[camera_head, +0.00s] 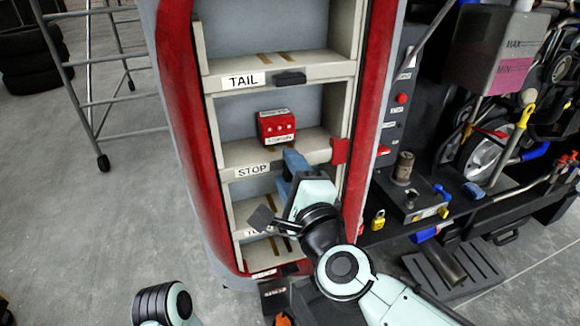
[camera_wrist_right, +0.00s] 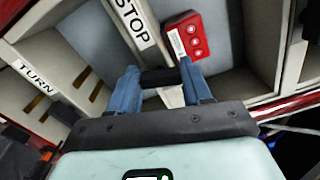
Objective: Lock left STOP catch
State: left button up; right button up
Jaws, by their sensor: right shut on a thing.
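The rack's STOP shelf carries a white STOP label (camera_head: 252,170), which also shows in the wrist view (camera_wrist_right: 133,22). A red lamp block (camera_head: 277,127) sits on this shelf; it is also in the wrist view (camera_wrist_right: 187,38). My right gripper (camera_head: 295,161) is at the shelf's front edge, just right of the label. In the wrist view its blue fingers are shut on a dark catch bar (camera_wrist_right: 160,77), which spans between them. In the head view the gripper hides this catch. My left gripper is not in view.
The TAIL shelf (camera_head: 243,80) above has its own dark catch (camera_head: 290,78). A red tab (camera_head: 339,150) sits at the STOP shelf's right end. The TURN shelf (camera_wrist_right: 35,73) is below. A cluttered dark bench (camera_head: 430,200) stands right; open floor (camera_head: 130,215) lies left.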

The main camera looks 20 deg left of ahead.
jog(key=shift+n+p, duration=0.5)
jog(key=shift+n, duration=0.8)
jog(key=shift+f, duration=0.1)
jog(key=o, duration=1.1)
jog(key=shift+c, duration=0.2)
jog(key=v, duration=1.3)
jog(key=shift+s+b, duration=0.2)
jog(key=shift+b, duration=0.2)
jog(key=shift+d, duration=0.15)
